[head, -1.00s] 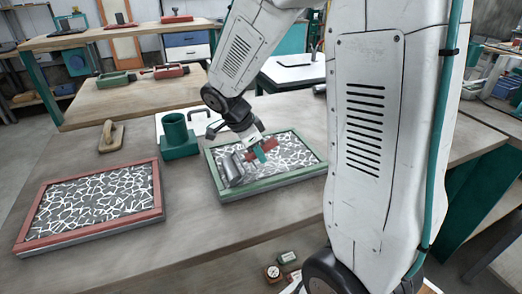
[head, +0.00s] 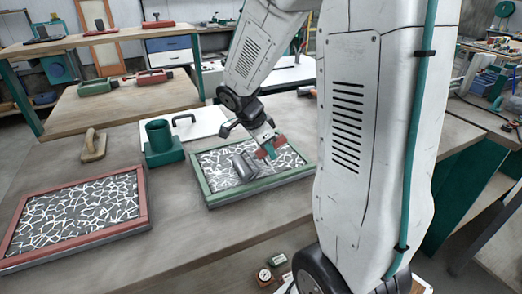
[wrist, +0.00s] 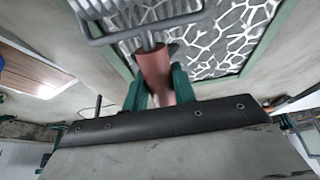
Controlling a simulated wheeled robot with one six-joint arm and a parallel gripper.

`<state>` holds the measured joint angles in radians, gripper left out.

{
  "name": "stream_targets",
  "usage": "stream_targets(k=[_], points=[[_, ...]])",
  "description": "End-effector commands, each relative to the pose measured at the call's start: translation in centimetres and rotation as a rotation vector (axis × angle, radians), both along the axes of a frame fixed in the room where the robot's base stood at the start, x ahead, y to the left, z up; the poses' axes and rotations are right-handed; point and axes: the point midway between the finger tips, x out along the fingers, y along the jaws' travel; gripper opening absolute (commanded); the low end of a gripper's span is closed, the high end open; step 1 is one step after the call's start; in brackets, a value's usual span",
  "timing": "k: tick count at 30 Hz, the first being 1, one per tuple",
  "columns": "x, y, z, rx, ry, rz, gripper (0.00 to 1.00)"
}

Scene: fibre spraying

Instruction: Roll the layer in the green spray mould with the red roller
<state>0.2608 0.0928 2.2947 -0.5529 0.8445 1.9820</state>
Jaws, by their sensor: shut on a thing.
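The green spray mould (head: 262,184) lies on the table, with a dark layer crossed by white strands inside its frame. My gripper (head: 266,148) is over the mould's far side, shut on the red handle of the roller (head: 273,147). The roller's grey metal drum (head: 243,168) is over the layer near the middle of the mould; I cannot tell whether it touches. In the wrist view the red handle (wrist: 152,66) sits between the green fingers (wrist: 156,88), and the drum (wrist: 130,12) is partly cut off at the top.
A red-framed mould (head: 143,205) with a similar layer lies at left. A green holder (head: 163,143), a white board with a black handle (head: 205,122) and a wooden float (head: 94,146) stand behind. Small gauges (head: 265,277) sit at the front edge. Bare table lies between the moulds.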

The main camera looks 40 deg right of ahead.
Motion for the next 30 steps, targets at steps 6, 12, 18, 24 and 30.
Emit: stream_targets(k=[6, 12, 18, 24, 30], points=[[-0.2, -0.9, 0.0, 0.0, 0.0, 0.0, 0.0], [-0.8, -2.7, -0.1, -0.001, 0.0, -0.002, 0.0], [-1.1, -3.9, -0.1, 0.0, -0.001, 0.0, 0.0], [-1.4, -4.8, -0.1, 0.0, 0.0, -0.002, 0.0], [-1.9, -6.7, 0.0, 0.0, -0.001, -0.002, 0.0]])
